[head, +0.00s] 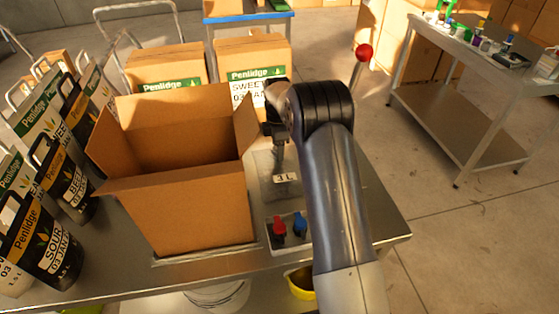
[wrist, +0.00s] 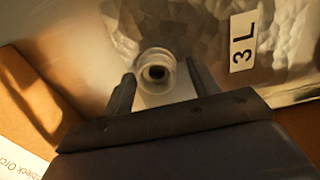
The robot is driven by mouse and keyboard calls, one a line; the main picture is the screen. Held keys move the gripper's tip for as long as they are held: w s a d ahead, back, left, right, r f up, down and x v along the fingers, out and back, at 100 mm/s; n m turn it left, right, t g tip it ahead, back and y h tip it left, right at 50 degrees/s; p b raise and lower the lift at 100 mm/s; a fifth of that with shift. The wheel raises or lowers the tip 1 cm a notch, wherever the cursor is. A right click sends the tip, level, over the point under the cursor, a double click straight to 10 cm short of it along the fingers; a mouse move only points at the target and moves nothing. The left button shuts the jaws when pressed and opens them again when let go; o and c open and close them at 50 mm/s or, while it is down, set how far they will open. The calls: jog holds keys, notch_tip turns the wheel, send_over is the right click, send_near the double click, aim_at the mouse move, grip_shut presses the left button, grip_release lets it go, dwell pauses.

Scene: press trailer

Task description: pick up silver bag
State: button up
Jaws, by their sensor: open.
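The silver bag (head: 262,168) lies flat on the steel table between the open carton and my arm, partly hidden by my arm. It carries a white "3L" label. In the wrist view its crinkled shiny surface (wrist: 205,45) fills the upper part, with a pale round spout (wrist: 156,70) that has a dark centre. My gripper (head: 278,155) points down over the bag. In the wrist view its two fingers (wrist: 160,78) are apart, one on each side of the spout. I cannot tell whether they touch it or how far down they reach.
An open empty carton (head: 198,210) stands left of the bag. Black pouches (head: 65,190) crowd the left. Closed cartons (head: 166,68) stand behind.

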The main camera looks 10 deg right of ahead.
jog(key=shift+f, duration=0.1)
jog(key=shift+c, duration=0.3)
jog(key=c, duration=0.8)
